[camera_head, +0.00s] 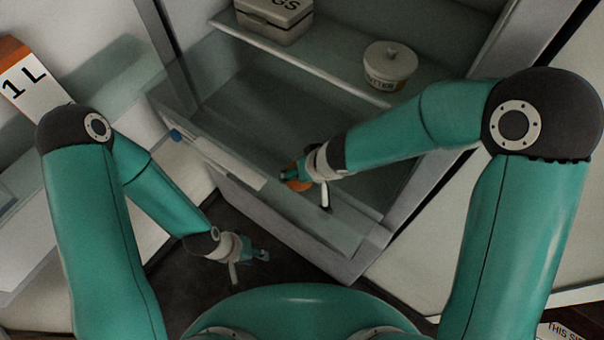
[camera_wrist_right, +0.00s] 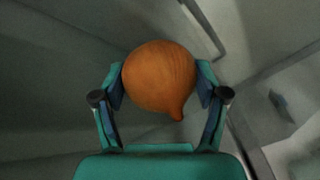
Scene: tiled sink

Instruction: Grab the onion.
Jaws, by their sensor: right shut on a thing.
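The onion (camera_wrist_right: 158,76) is orange-brown and round with a short pointed tip. It sits between the two fingers of my right gripper (camera_wrist_right: 160,88), which is shut on it, one finger at each side. In the head view the onion (camera_head: 299,178) is mostly hidden by my right gripper (camera_head: 292,175), which is inside the lower part of the open fridge. My left gripper (camera_head: 254,250) is low over the dark floor, outside the fridge and holding nothing that I can see. Its fingers look apart.
The fridge's glass shelf (camera_head: 330,78) holds a labelled box (camera_head: 272,18) and a lidded butter tub (camera_head: 389,66) above my right arm. Dark floor (camera_head: 190,275) lies below.

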